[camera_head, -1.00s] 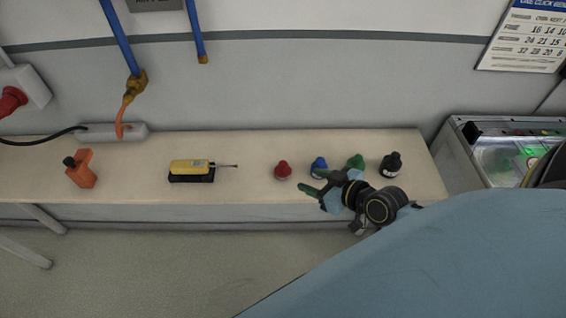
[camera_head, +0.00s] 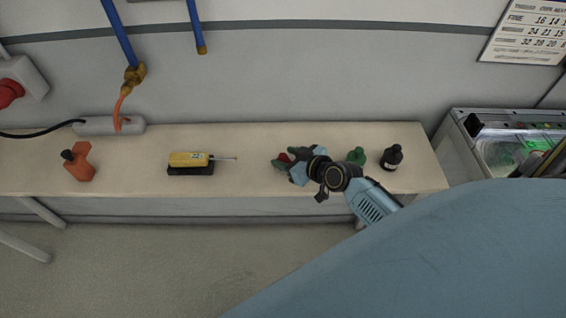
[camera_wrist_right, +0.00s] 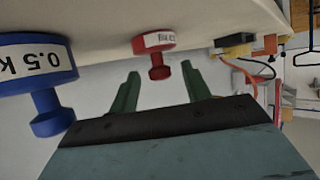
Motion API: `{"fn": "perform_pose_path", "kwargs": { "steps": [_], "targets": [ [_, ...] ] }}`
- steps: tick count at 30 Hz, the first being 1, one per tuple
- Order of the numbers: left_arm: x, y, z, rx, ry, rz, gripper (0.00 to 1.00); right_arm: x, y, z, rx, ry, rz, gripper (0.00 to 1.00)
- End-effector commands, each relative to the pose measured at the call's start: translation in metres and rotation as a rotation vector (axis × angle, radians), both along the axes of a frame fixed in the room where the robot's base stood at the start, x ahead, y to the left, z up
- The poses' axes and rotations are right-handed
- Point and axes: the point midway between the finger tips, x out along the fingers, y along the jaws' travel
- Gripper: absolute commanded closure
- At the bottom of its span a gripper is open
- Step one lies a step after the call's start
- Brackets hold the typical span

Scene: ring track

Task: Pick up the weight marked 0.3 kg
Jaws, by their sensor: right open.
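The red weight (camera_head: 285,157) stands on the bench and is partly hidden by my right gripper (camera_head: 281,160) in the head view. In the right wrist view the red weight (camera_wrist_right: 155,65) shows between and just beyond the two green fingers of my right gripper (camera_wrist_right: 160,72). Its white label is too small to read surely. The fingers are open, with nothing held. A blue weight marked 0.5 k (camera_wrist_right: 38,68) is at the left of the wrist view; my arm hides it in the head view. My left gripper is not in view.
A green weight (camera_head: 357,156) and a black weight (camera_head: 391,158) stand right of my gripper. A yellow tool on a black base (camera_head: 190,162) and an orange bottle-like item (camera_head: 79,163) are to the left. The bench (camera_head: 240,183) is clear between tool and gripper.

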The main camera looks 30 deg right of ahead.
Motion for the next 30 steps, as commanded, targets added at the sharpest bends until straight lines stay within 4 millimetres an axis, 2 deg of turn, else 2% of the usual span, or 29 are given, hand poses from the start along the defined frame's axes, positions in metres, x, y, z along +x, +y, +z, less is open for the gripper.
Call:
{"fn": "perform_pose_path", "kwargs": {
  "steps": [4,12,23,30],
  "targets": [
    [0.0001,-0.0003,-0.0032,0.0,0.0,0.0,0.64,0.0135,0.0038,-0.008,0.001,0.0,0.0,0.52],
    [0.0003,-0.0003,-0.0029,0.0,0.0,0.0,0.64,0.0156,0.0041,-0.0087,-0.002,0.001,0.0,0.52],
    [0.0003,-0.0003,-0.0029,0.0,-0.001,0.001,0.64,0.0153,0.0039,-0.0087,-0.002,0.001,0.0,0.98],
    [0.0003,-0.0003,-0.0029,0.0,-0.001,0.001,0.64,0.0159,0.0036,-0.0076,-0.001,-0.002,-0.001,1.0]
  ]
}}
